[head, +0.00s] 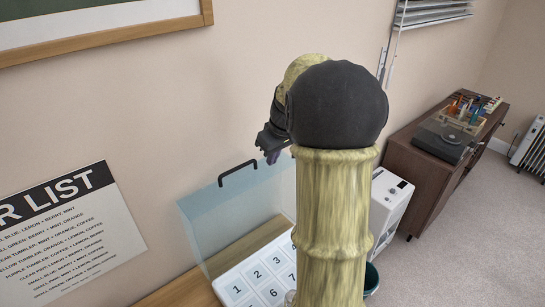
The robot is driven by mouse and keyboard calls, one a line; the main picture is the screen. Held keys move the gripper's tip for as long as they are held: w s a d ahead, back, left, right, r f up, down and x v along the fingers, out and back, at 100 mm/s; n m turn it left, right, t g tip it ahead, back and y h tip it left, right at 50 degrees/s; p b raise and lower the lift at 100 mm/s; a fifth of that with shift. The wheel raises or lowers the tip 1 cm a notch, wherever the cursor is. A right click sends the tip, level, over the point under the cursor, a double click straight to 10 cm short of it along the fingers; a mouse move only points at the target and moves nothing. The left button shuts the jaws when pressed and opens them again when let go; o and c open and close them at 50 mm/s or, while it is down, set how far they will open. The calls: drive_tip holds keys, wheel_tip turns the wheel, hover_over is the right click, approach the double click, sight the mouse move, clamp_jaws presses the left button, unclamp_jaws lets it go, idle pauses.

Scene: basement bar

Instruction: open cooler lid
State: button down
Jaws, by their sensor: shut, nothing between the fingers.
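The cooler's lid (228,215) is a see-through bluish panel with a black handle (238,172) on its upper edge. It stands raised, roughly upright, near the wall behind a white numbered top (255,281), which is uncovered in front of it. My gripper (272,157) is shut and empty, just above and to the right of the handle and apart from it. My arm hides the right part of the lid and of the numbered top.
A white box-shaped appliance (391,207) stands right of my arm. Farther right, a brown cabinet (425,176) holds a turntable (446,140) and a tray of small items. A printed list (75,235) hangs on the wall at left.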

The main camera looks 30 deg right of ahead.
drive_tip(key=s+a+f+m, duration=0.1)
drive_tip(key=s+a+f, duration=0.4)
drive_tip(key=s+a, duration=0.3)
drive_tip(key=s+a+f+g+b, duration=0.1)
drive_tip(key=s+a+f, duration=0.5)
drive_tip(key=s+a, duration=0.3)
drive_tip(key=shift+a+m+h, duration=0.3)
drive_tip(key=shift+a+m, duration=0.1)
drive_tip(key=shift+a, duration=0.15)
drive_tip(key=c, duration=2.2)
unclamp_jaws()
drive_tip(key=c, duration=1.5)
unclamp_jaws()
drive_tip(key=shift+o, duration=0.2)
